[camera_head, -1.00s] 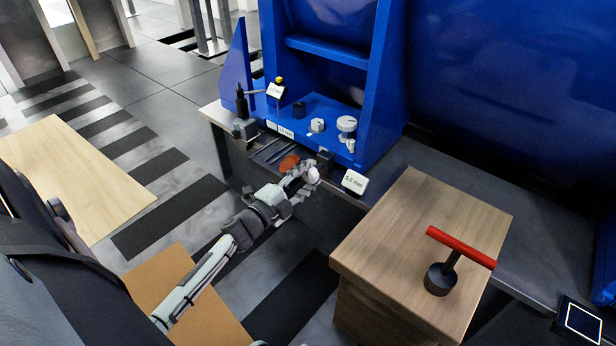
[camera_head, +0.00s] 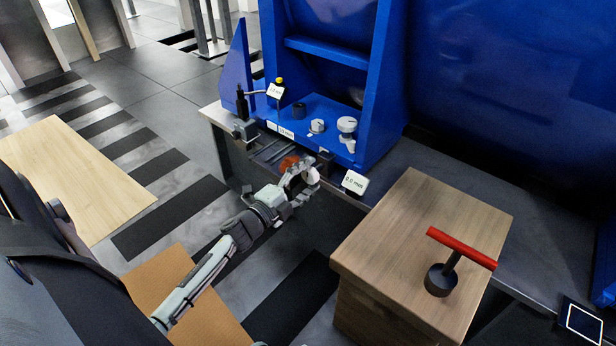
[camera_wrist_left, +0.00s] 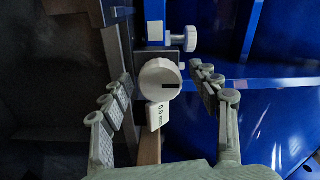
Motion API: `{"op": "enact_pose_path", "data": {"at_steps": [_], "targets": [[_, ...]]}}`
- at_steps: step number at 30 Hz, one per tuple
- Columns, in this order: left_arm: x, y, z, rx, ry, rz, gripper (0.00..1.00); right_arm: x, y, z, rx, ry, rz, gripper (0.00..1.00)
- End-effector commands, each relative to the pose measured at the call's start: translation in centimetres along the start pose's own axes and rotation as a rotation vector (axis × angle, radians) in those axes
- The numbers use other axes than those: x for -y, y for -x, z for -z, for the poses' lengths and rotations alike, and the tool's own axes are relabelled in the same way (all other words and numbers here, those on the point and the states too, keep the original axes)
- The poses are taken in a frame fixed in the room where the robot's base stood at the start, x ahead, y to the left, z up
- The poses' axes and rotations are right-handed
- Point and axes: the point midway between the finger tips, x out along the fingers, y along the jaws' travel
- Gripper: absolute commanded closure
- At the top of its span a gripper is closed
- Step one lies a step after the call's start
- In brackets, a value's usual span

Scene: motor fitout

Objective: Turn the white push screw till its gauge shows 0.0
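The white push screw (camera_head: 313,176) has a round white knob at the front edge of the bench. Its knob (camera_wrist_left: 158,78), with a dark mark on its face, sits between my left fingers in the left wrist view. The gauge plate (camera_head: 355,182) beside it reads 0.0 mm, and the plate (camera_wrist_left: 158,116) shows the same in the left wrist view. My left gripper (camera_head: 304,178) is around the knob. Its fingers (camera_wrist_left: 166,84) are open, with a visible gap on both sides of the knob. My right gripper is not in view.
A blue machine frame (camera_head: 386,80) rises behind, carrying white knobs (camera_head: 347,124) and a dial with a tag (camera_head: 275,91). A wooden block (camera_head: 385,245) at right holds a red T-handled tool (camera_head: 460,248). An orange-brown piece (camera_head: 288,163) lies behind my gripper.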

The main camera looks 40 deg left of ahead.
Motion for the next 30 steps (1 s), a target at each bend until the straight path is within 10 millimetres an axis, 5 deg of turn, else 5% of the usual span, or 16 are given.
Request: {"op": "enact_pose_path", "data": {"at_steps": [8, 21, 30], "targets": [[-0.1, 0.6, 0.0, 0.0, 0.0, -0.001, 0.39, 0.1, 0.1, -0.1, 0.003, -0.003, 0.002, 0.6], [-0.1, 9.1, 0.0, 0.001, 0.001, -0.003, 0.39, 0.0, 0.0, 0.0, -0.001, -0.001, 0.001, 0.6], [0.0, 12.0, 0.0, 0.001, 0.001, 0.001, 0.39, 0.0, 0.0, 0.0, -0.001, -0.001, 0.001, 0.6]]}}
